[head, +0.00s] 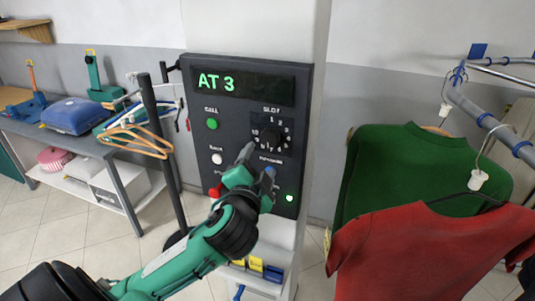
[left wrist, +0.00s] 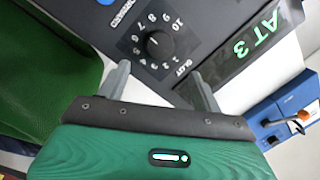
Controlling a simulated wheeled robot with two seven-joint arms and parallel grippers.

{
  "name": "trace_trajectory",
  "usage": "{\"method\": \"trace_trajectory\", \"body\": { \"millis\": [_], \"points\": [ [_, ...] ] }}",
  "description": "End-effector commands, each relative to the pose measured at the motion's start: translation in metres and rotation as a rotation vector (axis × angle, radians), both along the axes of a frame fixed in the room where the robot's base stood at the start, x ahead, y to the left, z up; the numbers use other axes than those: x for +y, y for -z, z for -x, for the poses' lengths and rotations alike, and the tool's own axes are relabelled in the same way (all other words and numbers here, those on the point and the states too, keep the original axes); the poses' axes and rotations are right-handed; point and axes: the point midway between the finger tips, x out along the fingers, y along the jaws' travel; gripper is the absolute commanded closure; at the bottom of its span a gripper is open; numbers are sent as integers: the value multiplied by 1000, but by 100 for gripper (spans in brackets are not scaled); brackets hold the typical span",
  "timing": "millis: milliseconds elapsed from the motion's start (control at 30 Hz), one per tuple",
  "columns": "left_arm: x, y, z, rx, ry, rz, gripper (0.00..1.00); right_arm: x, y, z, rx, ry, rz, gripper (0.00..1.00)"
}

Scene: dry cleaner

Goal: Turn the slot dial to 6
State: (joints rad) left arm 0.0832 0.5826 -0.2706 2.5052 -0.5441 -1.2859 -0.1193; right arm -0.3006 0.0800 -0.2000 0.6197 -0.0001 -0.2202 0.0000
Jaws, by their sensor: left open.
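The slot dial (head: 271,139) is a black knob on the dark control panel, with white numbers around it. It also shows in the left wrist view (left wrist: 159,45), with a small light mark on the knob; I cannot tell for certain which number it points to. The green display (head: 217,82) above reads "AT 3"; it also shows in the left wrist view (left wrist: 256,33). My left gripper (head: 259,160) is open and empty just below the dial in the head view. In the left wrist view its fingers (left wrist: 160,70) are spread, with the dial beyond and between them. My right gripper is not in view.
The panel has a green call button (head: 212,124), a white button (head: 217,159), a red button (head: 216,190) and a blue button (head: 270,171) near my gripper. Green (head: 405,170) and red (head: 430,245) shirts hang at right. Wooden hangers (head: 145,138) are at left.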

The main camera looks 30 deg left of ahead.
Motion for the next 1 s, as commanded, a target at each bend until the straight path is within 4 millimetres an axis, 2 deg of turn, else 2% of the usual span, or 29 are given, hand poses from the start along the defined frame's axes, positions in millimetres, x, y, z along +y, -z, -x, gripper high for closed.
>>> {"method": "trace_trajectory", "body": {
  "millis": [33,167,300,400,600,1000],
  "points": [
    [1,4,-2,-4,-1,-2,34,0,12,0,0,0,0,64],
    [3,4,-6,-3,2,-4,34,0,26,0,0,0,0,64],
    [15,0,-35,-1,-1,-7,34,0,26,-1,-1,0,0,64],
    [21,-4,-53,4,0,-6,34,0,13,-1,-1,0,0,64],
    [29,-2,-76,3,2,-4,34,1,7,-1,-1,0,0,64],
    [32,0,-83,2,3,-4,34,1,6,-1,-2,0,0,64]
  ]
}}
